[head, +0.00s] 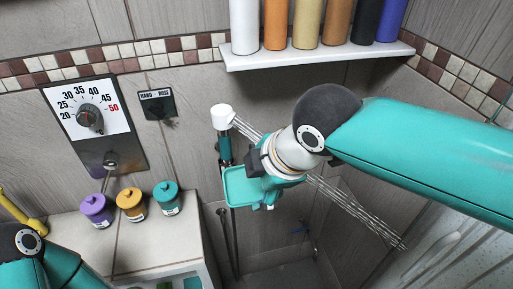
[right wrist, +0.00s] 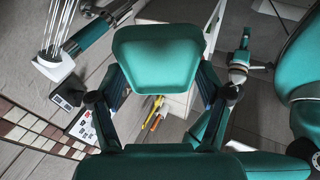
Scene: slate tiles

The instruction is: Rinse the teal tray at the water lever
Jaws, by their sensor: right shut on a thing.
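The teal tray (head: 240,187) is held out in front of the tiled wall, tilted in the head view. My right gripper (head: 262,178) is shut on its near edge. In the right wrist view the tray (right wrist: 157,58) lies between the two dark fingers. A white shower head (head: 222,116) on a teal handle sprays water down to the right. The spray passes behind my right wrist; in the right wrist view the jets run left of the tray, apart from it. Part of my left arm (head: 30,265) shows at bottom left; its jaws cannot be made out.
A temperature dial (head: 87,117) and a hand/hose switch (head: 157,104) are on the wall. Purple (head: 97,210), orange (head: 131,204) and teal (head: 167,197) jars stand on the ledge (head: 130,245). A shelf (head: 310,56) with several bottles overhangs the spray. A yellow handle (head: 20,212) is at far left.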

